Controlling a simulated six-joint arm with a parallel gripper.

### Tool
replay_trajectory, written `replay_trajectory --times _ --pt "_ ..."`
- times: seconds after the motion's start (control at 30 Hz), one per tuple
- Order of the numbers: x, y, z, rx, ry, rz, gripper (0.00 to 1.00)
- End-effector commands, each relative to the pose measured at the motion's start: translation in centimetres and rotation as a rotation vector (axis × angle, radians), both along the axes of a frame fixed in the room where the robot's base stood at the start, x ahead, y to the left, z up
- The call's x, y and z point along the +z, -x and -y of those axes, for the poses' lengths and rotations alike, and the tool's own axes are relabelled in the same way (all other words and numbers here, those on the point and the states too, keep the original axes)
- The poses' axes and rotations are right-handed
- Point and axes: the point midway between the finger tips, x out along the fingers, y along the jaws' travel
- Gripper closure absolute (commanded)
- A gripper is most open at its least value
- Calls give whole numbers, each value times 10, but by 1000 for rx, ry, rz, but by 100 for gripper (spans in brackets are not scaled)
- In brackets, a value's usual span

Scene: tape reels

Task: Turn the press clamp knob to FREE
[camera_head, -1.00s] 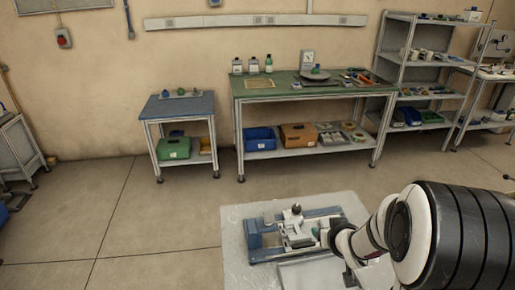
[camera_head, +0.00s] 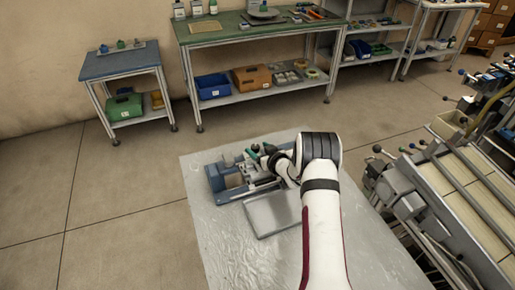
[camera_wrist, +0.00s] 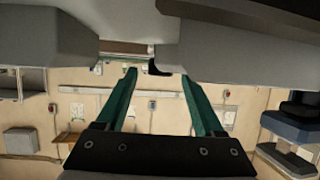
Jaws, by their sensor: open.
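The press (camera_head: 216,180), a blue-framed device with grey and pale parts, sits on the near grey table. My gripper (camera_head: 262,151) is at the press's far right part, partly hidden by my wrist. In the wrist view my gripper (camera_wrist: 158,74) is open, its two green fingers apart. Large grey bodies (camera_wrist: 235,50), seemingly press parts, fill the top of that view close by. A small black piece (camera_wrist: 158,68) shows between the fingertips; I cannot tell if it is the clamp knob or if they touch it. The knob's setting and any FREE mark cannot be read.
A flat grey plate (camera_head: 272,214) lies on the table (camera_head: 235,255) in front of the press. The table's near left is clear. A machine with slanted cream panels (camera_head: 470,185) stands close on the right. A green-topped bench (camera_head: 225,30) and a blue-topped table (camera_head: 120,62) stand behind.

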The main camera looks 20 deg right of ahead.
Motion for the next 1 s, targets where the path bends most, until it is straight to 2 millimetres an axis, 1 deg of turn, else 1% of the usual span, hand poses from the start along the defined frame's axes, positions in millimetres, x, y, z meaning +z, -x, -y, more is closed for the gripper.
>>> replay_trajectory --times 0.1,0.37,0.47,0.5,0.67,0.7,0.77,1.0 --pt "-3 -8 -2 1 1 0 30" --pt "-4 -9 -2 1 0 -1 30" --pt "-4 -9 -2 1 1 0 46" --pt "-4 -9 -1 1 1 0 54" --pt "-4 -9 -1 0 1 0 82" --pt "-4 -9 -1 1 1 0 90" --pt "-3 -9 -1 0 1 0 100" --pt "-3 -9 -1 9 2 0 100"
